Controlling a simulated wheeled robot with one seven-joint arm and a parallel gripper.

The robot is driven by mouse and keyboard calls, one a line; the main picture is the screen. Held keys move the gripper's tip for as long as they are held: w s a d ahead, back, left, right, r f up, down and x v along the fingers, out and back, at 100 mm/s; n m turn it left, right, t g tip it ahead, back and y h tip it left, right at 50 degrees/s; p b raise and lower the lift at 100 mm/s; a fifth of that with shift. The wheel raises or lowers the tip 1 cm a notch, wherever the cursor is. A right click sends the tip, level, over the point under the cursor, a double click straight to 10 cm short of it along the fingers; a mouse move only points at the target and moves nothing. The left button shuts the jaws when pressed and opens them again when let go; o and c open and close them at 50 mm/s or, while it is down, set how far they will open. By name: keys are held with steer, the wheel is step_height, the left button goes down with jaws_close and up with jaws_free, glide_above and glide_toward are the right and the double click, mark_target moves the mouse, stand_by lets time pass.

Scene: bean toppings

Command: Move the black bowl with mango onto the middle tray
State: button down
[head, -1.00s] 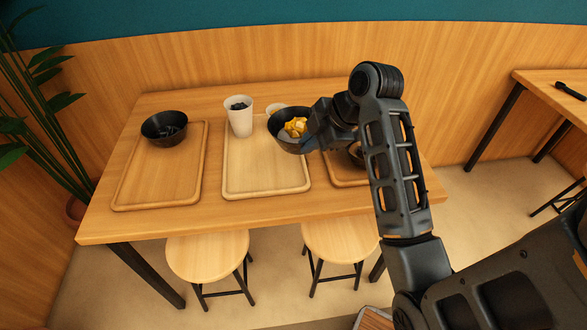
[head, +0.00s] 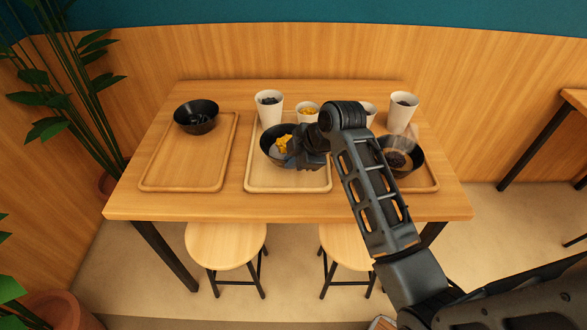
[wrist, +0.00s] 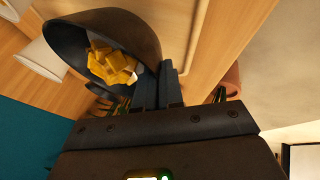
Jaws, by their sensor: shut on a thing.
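The black bowl with mango (head: 268,151) is over the light middle tray (head: 290,184), left of its centre. It holds yellow mango cubes and something pale. My gripper (head: 300,152) is shut on the bowl's right side. The wrist view shows the bowl (wrist: 140,30) with its mango (wrist: 112,65) and my fingers (wrist: 170,88) at its rim. My gripper hides part of the bowl and tray. I cannot tell whether the bowl's base touches the tray.
A white cup (head: 269,112) and a small cup with yellow pieces (head: 307,115) stand at the middle tray's back. A black bowl (head: 196,127) is on the left tray (head: 186,180). Another bowl (head: 411,170) and a tall cup (head: 401,119) stand at the right.

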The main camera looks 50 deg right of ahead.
steer(key=shift+f, duration=1.8)
steer(key=c, duration=1.3)
jaws_free()
steer(key=shift+f, duration=0.1)
steer(key=shift+o, duration=0.2)
steer(key=v, duration=1.2)
